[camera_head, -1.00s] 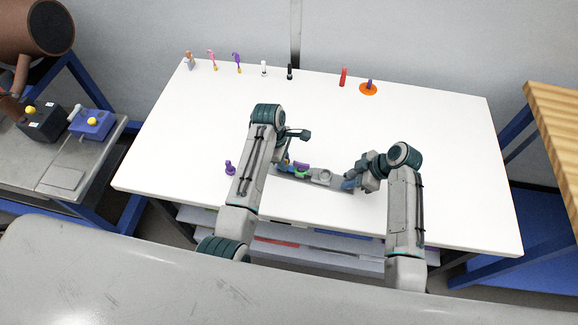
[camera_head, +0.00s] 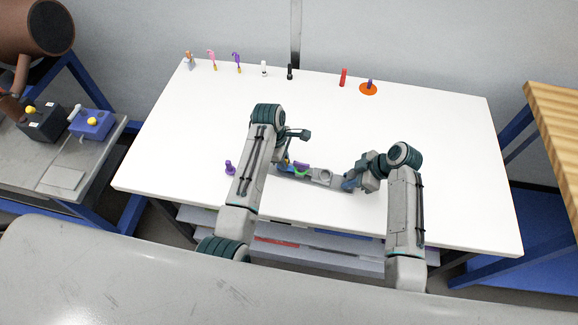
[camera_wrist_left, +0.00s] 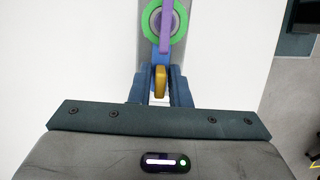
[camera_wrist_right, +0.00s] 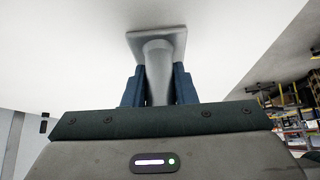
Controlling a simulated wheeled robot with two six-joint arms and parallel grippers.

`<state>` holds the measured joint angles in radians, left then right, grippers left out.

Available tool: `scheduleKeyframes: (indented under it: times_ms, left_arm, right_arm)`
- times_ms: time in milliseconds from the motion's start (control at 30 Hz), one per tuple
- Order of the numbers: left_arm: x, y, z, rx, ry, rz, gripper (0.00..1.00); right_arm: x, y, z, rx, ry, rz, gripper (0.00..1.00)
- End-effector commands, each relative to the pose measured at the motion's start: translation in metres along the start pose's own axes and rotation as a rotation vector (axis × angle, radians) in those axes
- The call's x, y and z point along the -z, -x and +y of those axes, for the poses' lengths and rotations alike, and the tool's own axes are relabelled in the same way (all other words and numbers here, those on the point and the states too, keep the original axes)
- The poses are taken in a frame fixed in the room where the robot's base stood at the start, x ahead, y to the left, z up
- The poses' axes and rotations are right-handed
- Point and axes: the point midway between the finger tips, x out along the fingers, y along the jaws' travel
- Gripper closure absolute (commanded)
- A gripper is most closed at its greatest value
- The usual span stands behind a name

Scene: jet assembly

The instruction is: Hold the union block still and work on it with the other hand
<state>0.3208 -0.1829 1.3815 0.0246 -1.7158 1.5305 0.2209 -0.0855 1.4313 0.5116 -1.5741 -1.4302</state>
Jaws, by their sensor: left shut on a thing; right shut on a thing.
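The union block (camera_head: 335,183) is a long grey piece low over the front middle of the white table, between my two grippers. A green ring (camera_wrist_left: 178,20) with a purple bar (camera_wrist_left: 166,28) across it sits on its left part; both also show in the head view. My left gripper (camera_wrist_left: 160,80) is shut on a small orange-yellow piece (camera_wrist_left: 160,82) beside the ring, at a blue part (camera_wrist_left: 157,58). My right gripper (camera_wrist_right: 159,85) is shut on a grey round stem (camera_wrist_right: 158,75) ending in a square plate (camera_wrist_right: 157,45). My left arm hides part of the block's left end.
A purple piece (camera_head: 230,168) stands left of my left arm. The table (camera_head: 440,130) is clear at the right and in the middle.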

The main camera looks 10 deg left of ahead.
Motion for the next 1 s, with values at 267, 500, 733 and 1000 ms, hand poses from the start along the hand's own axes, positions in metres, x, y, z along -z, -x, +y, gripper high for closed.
scheduleKeyframes:
  times_ms: [267, 500, 733, 1000]
  left_arm:
    - [-0.001, -0.001, 0.000, 0.000, 0.000, -0.002, 0.76]
    - [-0.002, 0.002, 0.000, 0.000, -0.001, -0.002, 0.76]
    - [-0.006, 0.023, 0.000, -0.002, -0.001, -0.003, 0.76]
    - [-0.011, 0.046, 0.000, 0.000, 0.000, -0.002, 0.76]
  right_arm:
    - [-0.001, -0.001, 0.000, 0.000, 0.000, -0.003, 1.00]
    - [-0.001, 0.000, 0.000, 0.000, 0.000, -0.003, 1.00]
    - [-0.001, -0.001, 0.000, 0.000, 0.000, -0.002, 1.00]
    - [-0.001, -0.001, 0.000, 0.000, 0.000, -0.002, 1.00]
